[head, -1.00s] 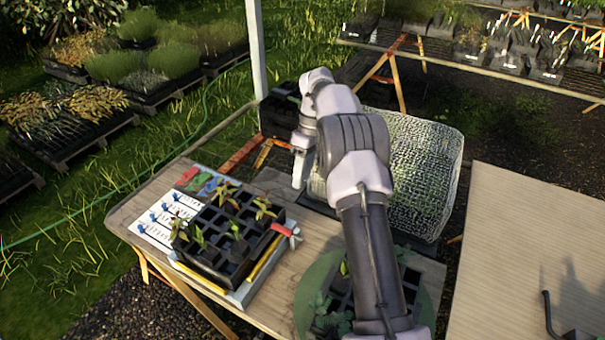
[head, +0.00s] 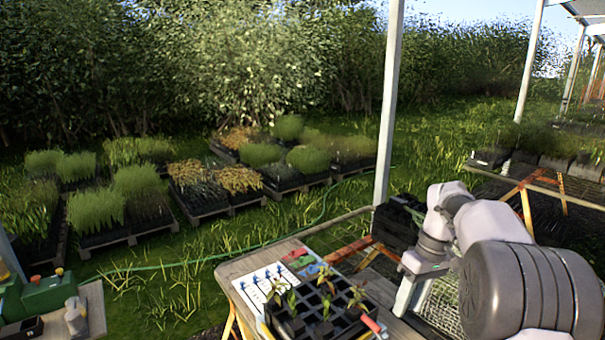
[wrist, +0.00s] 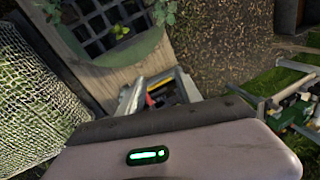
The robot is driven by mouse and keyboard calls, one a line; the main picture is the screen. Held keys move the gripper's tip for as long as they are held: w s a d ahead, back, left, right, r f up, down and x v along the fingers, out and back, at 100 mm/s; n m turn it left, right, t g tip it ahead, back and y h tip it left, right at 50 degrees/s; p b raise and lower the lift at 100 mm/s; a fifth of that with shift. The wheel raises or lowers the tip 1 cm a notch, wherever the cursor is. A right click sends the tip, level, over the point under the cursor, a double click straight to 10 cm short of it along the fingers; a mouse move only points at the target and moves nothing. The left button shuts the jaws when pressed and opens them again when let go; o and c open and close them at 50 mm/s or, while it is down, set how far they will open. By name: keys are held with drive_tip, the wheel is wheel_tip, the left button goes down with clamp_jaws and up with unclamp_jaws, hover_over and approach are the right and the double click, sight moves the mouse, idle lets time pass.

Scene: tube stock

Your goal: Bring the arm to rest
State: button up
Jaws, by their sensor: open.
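My arm (head: 510,270) fills the lower right of the head view, bent over at the top with its end hanging down. My gripper (head: 407,300) points downward just right of the bench's seedling tray, apart from it. In the wrist view my gripper (wrist: 160,92) shows two pale grey fingers spread apart. Small red and yellow shapes show between them, seemingly farther off; I see nothing held.
A black cell tray (head: 345,318) with several seedlings sits on the wooden bench (head: 237,268), beside a white sheet (head: 262,285) with blue markers. A post (head: 390,100) stands behind.

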drive_tip(key=s+a+r+m+t+b, duration=0.35)
drive_tip(key=s+a+b, duration=0.4)
drive_tip(key=s, duration=0.45)
drive_tip(key=s+a+f+m+t+b, duration=0.1)
drive_tip(key=s+a+f+m+b, duration=0.2)
drive_tip(key=s, duration=0.6)
drive_tip(key=s+a+f+m+t+b, duration=0.2)
drive_tip(key=s+a+f+m+b, duration=0.1)
drive_tip(key=s+f, duration=0.4)
drive_tip(key=shift+s+a+f+b, duration=0.2)
drive_tip(key=shift+s+f+b, duration=0.2)
drive_tip(key=shift+s, duration=0.75)
